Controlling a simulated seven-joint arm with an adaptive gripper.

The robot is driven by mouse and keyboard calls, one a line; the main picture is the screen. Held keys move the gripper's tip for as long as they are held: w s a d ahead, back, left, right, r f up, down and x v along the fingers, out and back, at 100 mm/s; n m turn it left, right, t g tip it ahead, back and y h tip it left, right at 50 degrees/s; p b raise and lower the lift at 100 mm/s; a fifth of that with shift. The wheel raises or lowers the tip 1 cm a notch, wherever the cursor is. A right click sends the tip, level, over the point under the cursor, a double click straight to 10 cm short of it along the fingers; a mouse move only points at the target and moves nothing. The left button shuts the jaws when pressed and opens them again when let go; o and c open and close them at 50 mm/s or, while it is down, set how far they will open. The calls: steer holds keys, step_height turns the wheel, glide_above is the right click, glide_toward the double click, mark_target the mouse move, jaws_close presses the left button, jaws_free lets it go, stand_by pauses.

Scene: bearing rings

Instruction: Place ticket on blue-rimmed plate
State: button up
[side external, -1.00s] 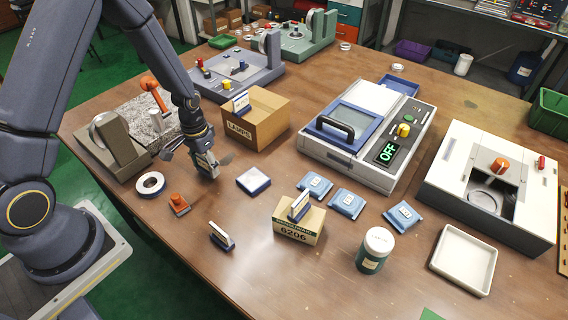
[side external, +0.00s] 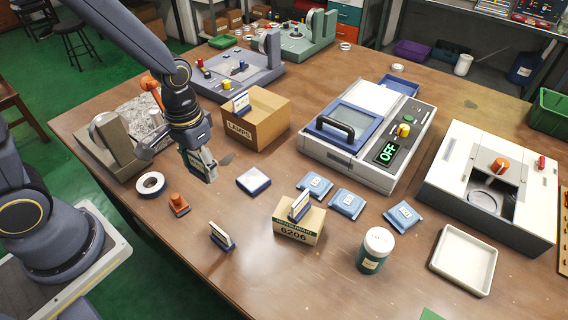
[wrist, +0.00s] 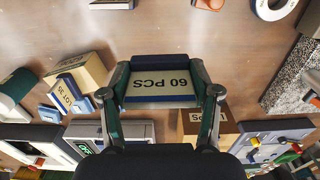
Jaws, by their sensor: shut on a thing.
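My gripper (side external: 207,176) is shut on a ticket (side external: 196,163), held above the table left of the plate. In the wrist view the ticket (wrist: 160,88) sits between the fingers of my gripper (wrist: 160,95). It has a pale face reading "60 PCS" and a dark blue bar along one edge. The blue-rimmed plate (side external: 253,180) is a small white square with a dark blue edge, flat and empty on the table. I cannot make it out in the wrist view, where the ticket and fingers block the middle.
A LAMPS box (side external: 256,120) stands behind the plate. A 6206 box (side external: 299,222) with a ticket on top is at front right. A white ring (side external: 150,184), an orange-handled stamp (side external: 179,204) and another standing ticket (side external: 222,237) are nearby. Bare table surrounds the plate.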

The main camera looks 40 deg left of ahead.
steer(key=w+d+f, duration=0.1)
steer(key=w+f, duration=0.3)
steer(key=w, duration=0.5)
glide_above(253, 178)
steer(key=f, duration=0.5)
steer(key=shift+s+f, duration=0.15)
steer(key=shift+s, duration=0.1)
steer(key=shift+w+f, duration=0.2)
steer(key=shift+f, duration=1.55)
steer(key=shift+f, duration=0.15)
steer(key=o, duration=1.2)
